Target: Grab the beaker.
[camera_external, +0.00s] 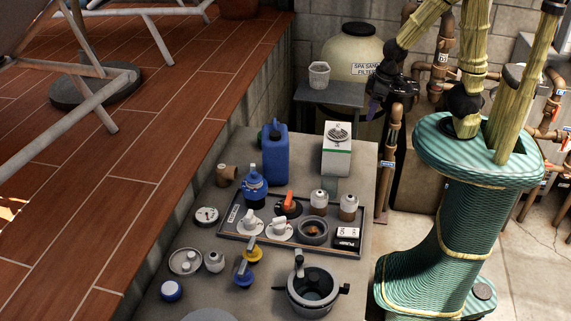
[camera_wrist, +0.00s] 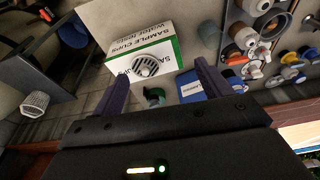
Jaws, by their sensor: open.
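A pale cup-shaped vessel, which looks like the beaker (camera_external: 319,75), stands upright on a small dark stand (camera_external: 332,96) at the back. In the wrist view the beaker (camera_wrist: 35,103) is at the far left, outside the span of my fingers, and looks ribbed. My gripper (camera_external: 383,108) is to the right of the stand and apart from the beaker. In the wrist view my gripper (camera_wrist: 162,82) has its two dark fingers spread with nothing between them. The external view shows its fingers only partly.
A white and green sample-cups box (camera_external: 337,150) and a blue jug (camera_external: 275,155) stand on the grey counter. A tray (camera_external: 232,240) there holds several small items. Behind the stand are the spa sand filter (camera_external: 350,48) and copper pipes (camera_external: 440,70).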

